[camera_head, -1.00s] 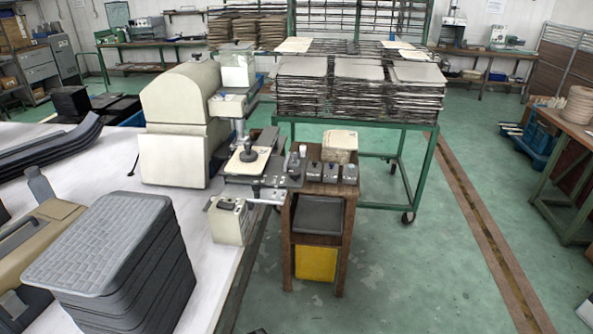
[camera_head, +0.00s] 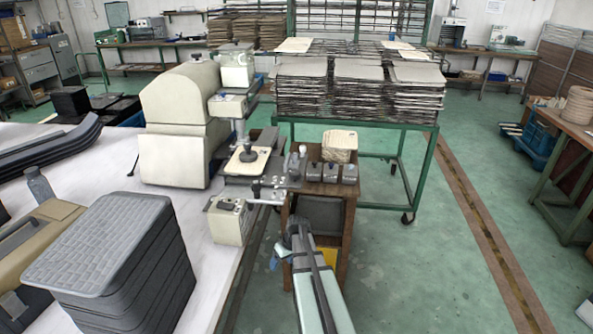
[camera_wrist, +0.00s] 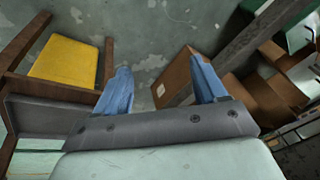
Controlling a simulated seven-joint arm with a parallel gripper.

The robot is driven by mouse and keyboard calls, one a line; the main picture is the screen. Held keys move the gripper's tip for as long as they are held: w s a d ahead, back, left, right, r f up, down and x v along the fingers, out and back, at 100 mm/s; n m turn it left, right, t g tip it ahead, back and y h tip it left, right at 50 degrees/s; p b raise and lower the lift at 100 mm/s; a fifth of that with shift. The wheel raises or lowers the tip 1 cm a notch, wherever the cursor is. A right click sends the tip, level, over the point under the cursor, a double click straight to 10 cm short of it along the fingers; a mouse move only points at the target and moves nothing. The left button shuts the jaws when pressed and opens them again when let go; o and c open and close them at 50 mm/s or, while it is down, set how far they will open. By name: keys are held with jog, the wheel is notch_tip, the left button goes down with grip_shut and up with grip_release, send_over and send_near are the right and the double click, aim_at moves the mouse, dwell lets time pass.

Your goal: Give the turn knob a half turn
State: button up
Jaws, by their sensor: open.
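A round black knob (camera_head: 248,153) stands on a pale plate of the bench machine in the head view. Smaller knobs and levers (camera_head: 295,160) sit just right of it, beside a row of small grey boxes (camera_head: 331,172). I cannot tell for certain which one is the turn knob. My gripper (camera_head: 279,256) is in front of the small wooden stand, below and to the right of the black knob, and apart from it. In the wrist view my gripper (camera_wrist: 163,86) shows two blue fingers spread wide with nothing between them. No knob shows there.
The wooden stand (camera_head: 347,222) has a yellow panel (camera_wrist: 70,62) low down. A cream control box (camera_head: 228,222) sits at the table edge. A stack of grey trays (camera_head: 105,240) stands at left. The green floor (camera_head: 420,280) at right is clear.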

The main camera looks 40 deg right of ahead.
jog(key=w+d+r+t+h, duration=0.1)
jog(key=w+d+r+t, duration=0.25)
jog(key=d+r, duration=1.15)
notch_tip(320, 180, up, 31)
jog(key=g+h, duration=0.1)
jog(key=g, duration=0.1)
send_over(295, 172)
jog(key=s, duration=0.6)
jog(key=shift+t, duration=0.25)
jog(key=x, duration=1.3)
jog(key=shift+w+d+f, duration=0.15)
